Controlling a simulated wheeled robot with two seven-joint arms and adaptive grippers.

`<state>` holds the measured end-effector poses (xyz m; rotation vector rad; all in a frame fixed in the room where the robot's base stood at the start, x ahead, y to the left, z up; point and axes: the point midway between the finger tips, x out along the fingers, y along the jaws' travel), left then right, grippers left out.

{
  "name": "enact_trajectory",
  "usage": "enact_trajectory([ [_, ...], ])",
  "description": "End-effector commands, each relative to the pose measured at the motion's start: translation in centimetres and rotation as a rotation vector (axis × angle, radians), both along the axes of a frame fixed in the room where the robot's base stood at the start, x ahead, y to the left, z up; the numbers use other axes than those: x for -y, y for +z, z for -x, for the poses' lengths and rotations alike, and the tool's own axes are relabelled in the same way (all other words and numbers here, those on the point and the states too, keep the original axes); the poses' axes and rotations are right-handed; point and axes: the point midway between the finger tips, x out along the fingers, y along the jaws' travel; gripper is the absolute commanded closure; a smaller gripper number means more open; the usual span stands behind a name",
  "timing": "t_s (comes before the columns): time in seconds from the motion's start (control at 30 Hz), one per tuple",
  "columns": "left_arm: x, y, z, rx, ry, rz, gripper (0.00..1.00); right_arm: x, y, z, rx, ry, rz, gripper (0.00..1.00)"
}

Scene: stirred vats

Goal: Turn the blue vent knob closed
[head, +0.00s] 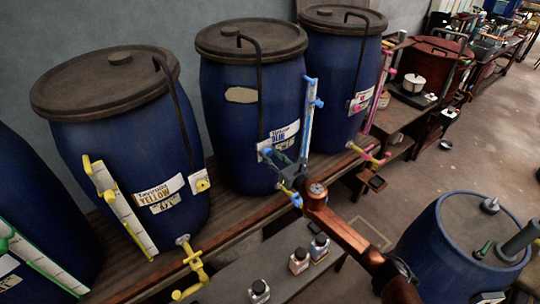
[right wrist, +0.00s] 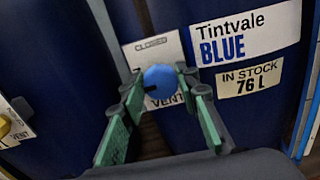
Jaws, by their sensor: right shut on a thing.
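The blue vent knob (right wrist: 161,82) sits on a white plate (right wrist: 152,52) that reads CLOSED at the top and VENT at the lower right. A black mark shows on the knob's left side. The green-padded fingers of my right gripper (right wrist: 160,84) are shut on the knob, one on each side. In the head view my right gripper (head: 274,157) is at the front of the middle blue vat (head: 232,120), and the knob (head: 266,151) is partly covered. The label (right wrist: 245,35) beside it reads Tintvale BLUE. My left gripper is not in view.
A yellow-labelled vat (head: 110,140) stands left, with a yellow valve (head: 190,260) below. A vat with pink fittings (head: 340,80) stands right. Small bottles (head: 299,260) stand on a lower surface in front. A blue drum (head: 440,250) is at the lower right.

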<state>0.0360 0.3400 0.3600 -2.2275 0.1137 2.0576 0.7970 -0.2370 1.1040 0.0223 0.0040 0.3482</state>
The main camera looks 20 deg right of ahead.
Motion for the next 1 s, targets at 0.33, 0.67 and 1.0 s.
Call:
enact_trajectory([
  [0.33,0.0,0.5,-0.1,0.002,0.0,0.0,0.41,0.1,0.0,0.0,-0.068,-0.001,-0.185,0.95],
  [0.67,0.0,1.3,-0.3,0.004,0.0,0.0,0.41,0.2,0.0,-0.1,-0.173,-0.001,-0.476,0.95],
  [1.0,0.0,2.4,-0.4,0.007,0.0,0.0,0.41,0.3,-0.1,-0.1,-0.284,-0.001,-0.781,0.95],
])
